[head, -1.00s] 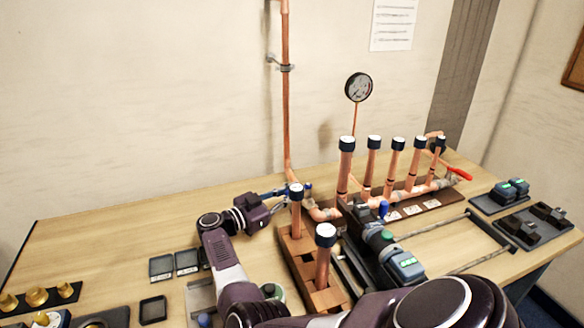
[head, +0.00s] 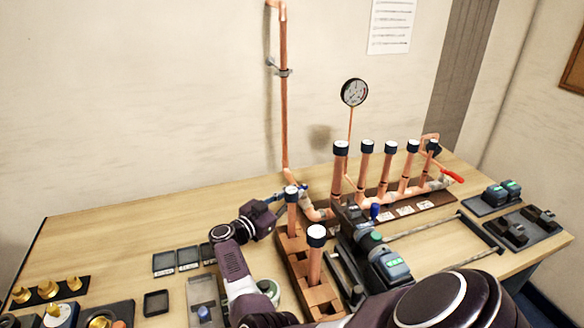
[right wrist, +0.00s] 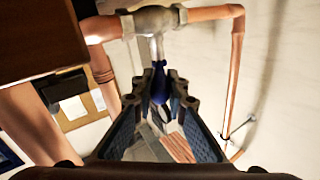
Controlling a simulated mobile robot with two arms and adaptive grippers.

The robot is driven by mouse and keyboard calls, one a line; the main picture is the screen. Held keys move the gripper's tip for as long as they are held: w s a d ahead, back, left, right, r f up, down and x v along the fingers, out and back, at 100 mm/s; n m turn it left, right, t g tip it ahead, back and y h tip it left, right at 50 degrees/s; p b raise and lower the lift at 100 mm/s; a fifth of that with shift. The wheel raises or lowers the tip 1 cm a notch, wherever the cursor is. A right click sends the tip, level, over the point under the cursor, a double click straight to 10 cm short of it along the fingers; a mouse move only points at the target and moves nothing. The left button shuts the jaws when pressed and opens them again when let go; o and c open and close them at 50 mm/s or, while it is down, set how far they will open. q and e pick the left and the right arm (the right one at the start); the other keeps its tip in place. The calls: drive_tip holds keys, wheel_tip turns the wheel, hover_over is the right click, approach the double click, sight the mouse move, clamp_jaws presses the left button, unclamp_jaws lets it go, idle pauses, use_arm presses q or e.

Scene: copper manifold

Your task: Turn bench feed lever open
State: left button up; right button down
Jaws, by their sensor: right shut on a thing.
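The bench feed lever (right wrist: 159,84) is a blue handle hanging on a short stem from a grey metal valve (right wrist: 156,20) on the copper pipe, seen in the right wrist view. My right gripper (right wrist: 160,99) has its fingers on both sides of this handle and is shut on it. In the head view my right gripper (head: 277,202) reaches from the left to the foot of the tall copper riser (head: 284,110). The lever is mostly hidden there by the fingers and a capped pipe. My left gripper is not in view.
A capped copper pipe (head: 292,212) stands close in front of my right gripper. The manifold with several capped pipes (head: 365,165) and a red handle (head: 452,176) is to the right. A pressure gauge (head: 354,92) rises behind. Small black trays (head: 157,303) lie at left.

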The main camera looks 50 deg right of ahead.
drive_tip(key=c, duration=1.9)
unclamp_jaws()
drive_tip(key=a, duration=0.7)
drive_tip(key=shift+a, duration=0.3)
drive_tip(key=shift+c, duration=0.4)
